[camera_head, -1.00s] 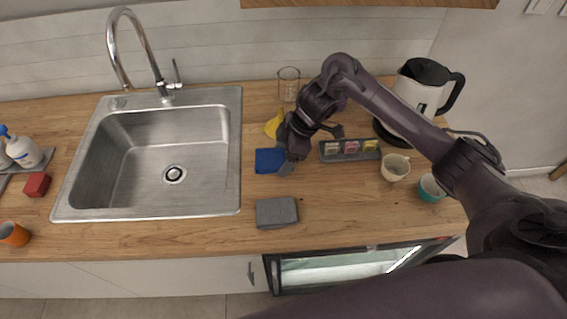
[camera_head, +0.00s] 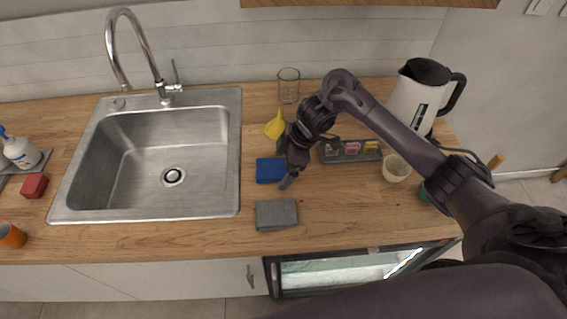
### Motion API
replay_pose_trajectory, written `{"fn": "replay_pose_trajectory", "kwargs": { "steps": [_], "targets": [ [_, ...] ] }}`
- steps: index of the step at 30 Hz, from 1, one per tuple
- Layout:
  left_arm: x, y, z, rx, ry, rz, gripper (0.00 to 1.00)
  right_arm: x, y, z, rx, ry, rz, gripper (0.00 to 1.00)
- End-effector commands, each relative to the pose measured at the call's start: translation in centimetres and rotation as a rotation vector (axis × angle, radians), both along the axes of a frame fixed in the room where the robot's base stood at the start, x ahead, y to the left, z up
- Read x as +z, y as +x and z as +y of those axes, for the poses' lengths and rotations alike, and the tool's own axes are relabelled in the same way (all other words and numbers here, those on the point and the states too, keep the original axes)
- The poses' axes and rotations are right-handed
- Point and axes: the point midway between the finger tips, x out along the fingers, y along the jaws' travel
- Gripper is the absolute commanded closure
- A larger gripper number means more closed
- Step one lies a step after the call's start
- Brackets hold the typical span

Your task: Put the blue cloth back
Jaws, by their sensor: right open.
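The blue cloth (camera_head: 269,170) lies folded on the wooden counter, just right of the sink and behind a folded grey cloth (camera_head: 276,214). My right gripper (camera_head: 287,181) is open at the blue cloth's right edge, fingers pointing down. The fingers partly overlap that edge in the picture, and I cannot tell whether they touch it. My left gripper is not in view.
A yellow funnel-like thing (camera_head: 275,126) and a glass beaker (camera_head: 288,86) stand behind. A dark tray (camera_head: 331,153), a cream cup (camera_head: 396,168) and a kettle (camera_head: 412,98) are to the right. The sink (camera_head: 172,207) is left. Bare counter lies right of the grey cloth.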

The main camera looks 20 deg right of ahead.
Motion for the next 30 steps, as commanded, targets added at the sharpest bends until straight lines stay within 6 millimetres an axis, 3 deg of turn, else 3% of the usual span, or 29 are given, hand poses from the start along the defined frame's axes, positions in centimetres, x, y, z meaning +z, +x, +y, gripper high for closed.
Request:
{"fn": "replay_pose_trajectory", "kwargs": {
  "steps": [7,21,30],
  "targets": [
    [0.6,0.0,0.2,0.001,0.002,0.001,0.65,1.6,0.1,-0.6,-0.001,-0.004,-0.005,0.06],
    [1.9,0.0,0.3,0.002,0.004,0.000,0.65,10.1,-1.0,-4.0,-0.001,-0.003,-0.004,0.06],
    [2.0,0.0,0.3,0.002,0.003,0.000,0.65,11.5,-1.2,-4.5,-0.001,0.000,0.000,0.06]
  ]
}}
